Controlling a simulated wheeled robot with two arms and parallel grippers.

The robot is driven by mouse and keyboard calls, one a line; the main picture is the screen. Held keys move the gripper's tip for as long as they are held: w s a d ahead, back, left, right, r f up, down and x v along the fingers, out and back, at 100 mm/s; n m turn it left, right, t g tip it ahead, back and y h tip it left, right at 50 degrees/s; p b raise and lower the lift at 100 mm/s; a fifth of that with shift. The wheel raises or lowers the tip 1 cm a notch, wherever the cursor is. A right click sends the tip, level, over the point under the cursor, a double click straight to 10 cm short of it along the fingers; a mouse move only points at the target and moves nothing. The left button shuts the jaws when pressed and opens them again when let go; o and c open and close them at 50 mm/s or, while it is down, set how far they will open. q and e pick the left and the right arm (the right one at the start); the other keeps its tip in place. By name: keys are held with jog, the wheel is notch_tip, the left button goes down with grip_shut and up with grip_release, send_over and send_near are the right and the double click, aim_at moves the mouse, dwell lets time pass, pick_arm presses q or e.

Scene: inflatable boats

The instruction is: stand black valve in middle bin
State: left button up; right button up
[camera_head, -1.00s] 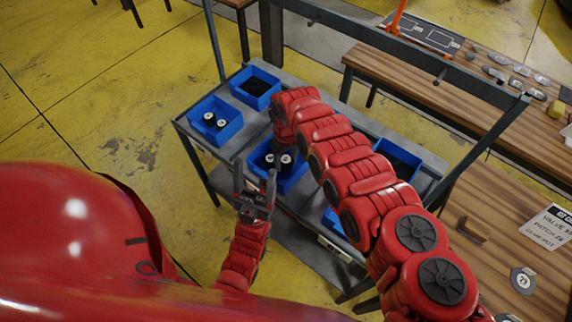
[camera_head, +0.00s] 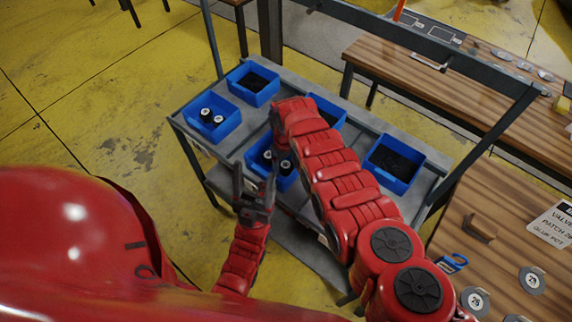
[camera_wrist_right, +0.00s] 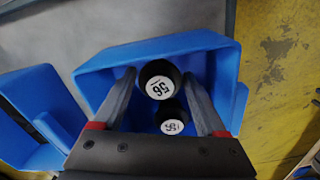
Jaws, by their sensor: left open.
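Two black valves with white round end labels stand in the middle blue bin (camera_head: 256,171) of the cart's near row. One valve (camera_head: 267,156) is by the right gripper and the other valve (camera_head: 285,167) is beside it. In the right wrist view, the nearer-looking valve (camera_wrist_right: 157,79) is between my right gripper's (camera_wrist_right: 160,78) spread fingertips, with narrow gaps on both sides. The second valve (camera_wrist_right: 172,117) is lower in the picture. Both labels face up. My left gripper (camera_head: 255,178) is open and empty at the cart's near edge, in front of this bin.
The left near bin (camera_head: 227,128) holds two more valves. Bins with dark contents stand at back left (camera_head: 252,82) and right (camera_head: 393,165). Another back bin (camera_head: 328,108) is partly behind my right arm. A wooden table (camera_head: 490,255) with discs is at right. The cart's frame bar crosses behind.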

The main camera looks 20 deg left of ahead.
aim_at(287, 164)
jog(key=shift+o, duration=1)
jog(key=shift+r, duration=0.2)
notch_tip(287, 164, up, 4)
jog(key=p, duration=0.4)
jog(key=shift+w+d+r, duration=0.1)
jog(key=shift+r, duration=0.05)
notch_tip(287, 164, up, 8)
jog(key=shift+b, duration=0.3)
